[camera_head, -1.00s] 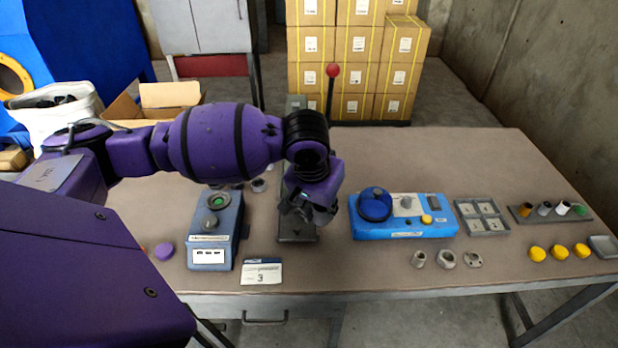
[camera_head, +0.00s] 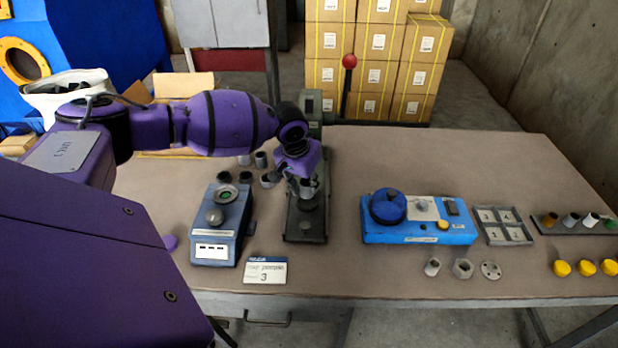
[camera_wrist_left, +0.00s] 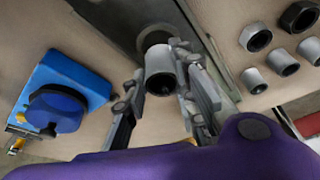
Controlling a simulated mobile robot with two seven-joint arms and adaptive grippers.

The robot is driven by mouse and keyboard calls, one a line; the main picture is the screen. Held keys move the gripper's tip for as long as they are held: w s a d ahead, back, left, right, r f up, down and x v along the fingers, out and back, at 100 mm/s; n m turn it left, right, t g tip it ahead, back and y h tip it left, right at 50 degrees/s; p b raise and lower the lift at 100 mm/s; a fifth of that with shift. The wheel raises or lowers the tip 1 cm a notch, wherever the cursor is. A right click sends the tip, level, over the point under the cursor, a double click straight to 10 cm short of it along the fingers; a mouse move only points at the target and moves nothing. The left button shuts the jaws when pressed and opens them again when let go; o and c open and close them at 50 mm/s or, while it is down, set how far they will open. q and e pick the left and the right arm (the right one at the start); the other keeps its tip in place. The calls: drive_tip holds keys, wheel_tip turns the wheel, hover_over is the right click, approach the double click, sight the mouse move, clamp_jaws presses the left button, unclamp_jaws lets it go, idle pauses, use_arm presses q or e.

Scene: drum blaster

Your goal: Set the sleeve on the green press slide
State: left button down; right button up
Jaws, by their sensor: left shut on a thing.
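My left gripper (camera_head: 307,190) is over the middle of the dark grey-green press (camera_head: 305,230), which has an upright at the back and a red-ball lever. In the left wrist view my left gripper (camera_wrist_left: 165,88) is shut on a grey hollow sleeve (camera_wrist_left: 160,72), its open end facing the camera. Behind the sleeve is the press's flat green slide (camera_wrist_left: 118,18) with a dark round seat, partly hidden by the sleeve. I cannot tell whether the sleeve touches the slide. My right gripper is not in view.
Several loose grey sleeves and nuts (camera_wrist_left: 283,62) lie beside the press. A blue-grey device (camera_head: 218,235) stands left of it and a bright blue station (camera_head: 420,232) right. A numbered tray (camera_head: 502,226) lies further right. A card (camera_head: 265,270) lies near the front edge.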

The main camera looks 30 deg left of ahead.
use_arm(q)
wheel_tip(320, 180, down, 3)
drive_tip(key=shift+r+b, duration=0.1)
drive_tip(key=shift+b, duration=0.55)
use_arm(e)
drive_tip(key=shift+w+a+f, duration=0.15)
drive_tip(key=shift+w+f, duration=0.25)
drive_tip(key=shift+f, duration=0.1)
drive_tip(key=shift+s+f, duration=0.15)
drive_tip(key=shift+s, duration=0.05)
use_arm(q)
drive_tip(key=shift+r, duration=0.1)
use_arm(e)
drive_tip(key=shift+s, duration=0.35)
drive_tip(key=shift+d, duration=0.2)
use_arm(q)
drive_tip(key=shift+p, duration=0.3)
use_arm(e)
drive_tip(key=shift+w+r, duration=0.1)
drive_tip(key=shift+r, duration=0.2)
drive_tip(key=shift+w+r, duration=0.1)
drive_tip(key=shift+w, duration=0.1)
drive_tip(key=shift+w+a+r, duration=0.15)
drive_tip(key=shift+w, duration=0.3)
